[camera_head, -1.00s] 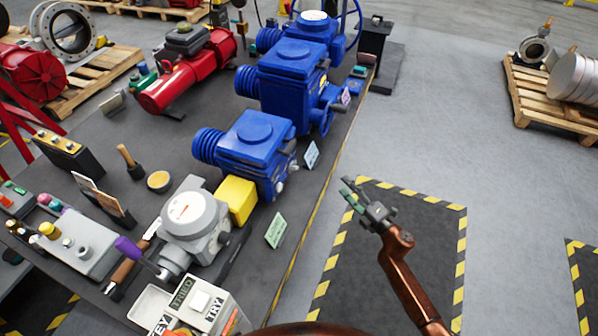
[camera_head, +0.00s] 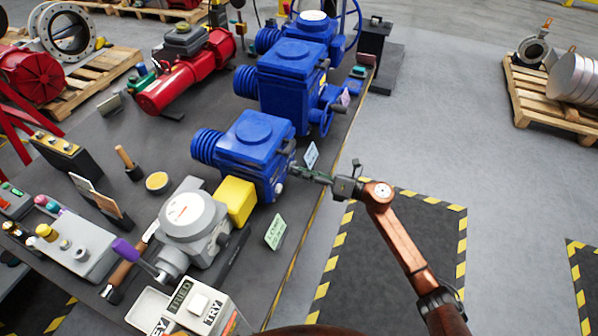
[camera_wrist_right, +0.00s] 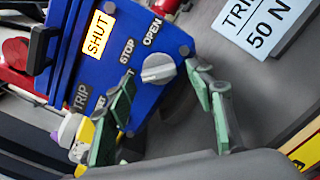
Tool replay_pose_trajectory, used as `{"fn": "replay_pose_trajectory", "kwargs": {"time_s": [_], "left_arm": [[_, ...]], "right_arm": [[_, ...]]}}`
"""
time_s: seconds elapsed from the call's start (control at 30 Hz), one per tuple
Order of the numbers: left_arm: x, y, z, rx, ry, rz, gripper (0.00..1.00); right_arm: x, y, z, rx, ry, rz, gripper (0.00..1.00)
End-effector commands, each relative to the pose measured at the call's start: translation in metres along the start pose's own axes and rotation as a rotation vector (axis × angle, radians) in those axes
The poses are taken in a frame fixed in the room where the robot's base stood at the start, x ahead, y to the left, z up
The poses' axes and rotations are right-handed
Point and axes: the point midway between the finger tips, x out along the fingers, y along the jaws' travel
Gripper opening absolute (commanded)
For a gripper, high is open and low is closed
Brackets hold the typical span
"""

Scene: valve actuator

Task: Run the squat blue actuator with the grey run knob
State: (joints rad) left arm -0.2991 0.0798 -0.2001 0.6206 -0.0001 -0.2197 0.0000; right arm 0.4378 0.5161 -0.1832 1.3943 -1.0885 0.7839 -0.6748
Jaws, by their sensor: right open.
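The squat blue actuator (camera_head: 250,145) stands on the dark bench, the nearest of several blue actuators. In the right wrist view its blue front face (camera_wrist_right: 70,60) carries a yellow SHUT window and the labels STOP, OPEN and TRIP. The grey run knob (camera_wrist_right: 158,68) sits below STOP and OPEN, its white mark pointing sideways. My right gripper (camera_head: 312,175) is at that front face, fingers toward it. In the right wrist view its open fingers (camera_wrist_right: 165,105) stand apart on either side below the knob, with nothing between them. My left gripper is not in view.
A light-blue card (camera_wrist_right: 265,20) reading TRIP 50 N stands close beside the right finger. A green card (camera_head: 275,231) stands nearer on the bench edge. A yellow block (camera_head: 236,200) and a grey round-topped unit (camera_head: 194,215) adjoin the actuator.

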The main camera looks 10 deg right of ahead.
Motion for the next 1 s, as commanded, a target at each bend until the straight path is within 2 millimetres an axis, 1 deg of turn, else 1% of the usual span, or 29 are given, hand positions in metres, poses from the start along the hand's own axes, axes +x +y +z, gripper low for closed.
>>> {"fn": "replay_pose_trajectory", "kwargs": {"time_s": [0.1, 0.37, 0.47, 1.0], "left_arm": [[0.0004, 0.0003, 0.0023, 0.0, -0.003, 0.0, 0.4], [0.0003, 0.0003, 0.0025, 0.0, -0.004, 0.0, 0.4], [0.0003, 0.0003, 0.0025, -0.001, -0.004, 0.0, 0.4], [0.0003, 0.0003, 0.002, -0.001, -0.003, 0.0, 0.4]], "right_arm": [[0.0071, -0.0003, 0.0003, 0.0, 0.0, -0.001, 0.49], [0.0084, -0.0002, 0.0002, 0.0, 0.0, -0.001, 0.49], [0.0084, -0.0002, 0.0002, 0.0, 0.0, -0.001, 0.44], [0.0081, -0.0003, 0.0002, 0.001, -0.001, -0.001, 0.07]]}}
